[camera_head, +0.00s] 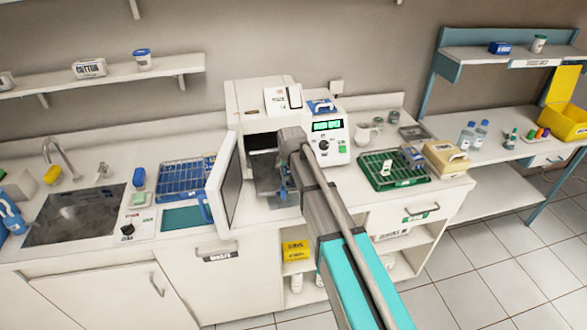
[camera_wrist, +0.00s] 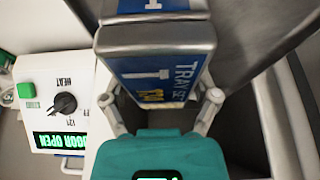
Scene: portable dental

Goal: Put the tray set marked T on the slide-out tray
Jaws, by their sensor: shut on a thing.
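The tray set (camera_wrist: 165,68) is a dark grey case with a blue label reading "TRAY SE…" and a white mark like a T at its top edge in the wrist view. My gripper (camera_wrist: 163,102) is shut on it, one finger at each side. In the head view my gripper (camera_head: 284,188) is mostly hidden by my arm, in front of the sterilizer's open chamber. The slide-out tray (camera_head: 285,200) seems to show as a grey surface below it. I cannot tell whether the case touches the tray.
The sterilizer (camera_head: 258,95) has its door (camera_head: 224,185) swung open to the left; its display (camera_wrist: 60,142) reads "DOOR OPEN". A blue rack (camera_head: 180,182) stands left of the door. A green rack (camera_head: 375,178) and a beige box (camera_head: 445,158) stand at the right.

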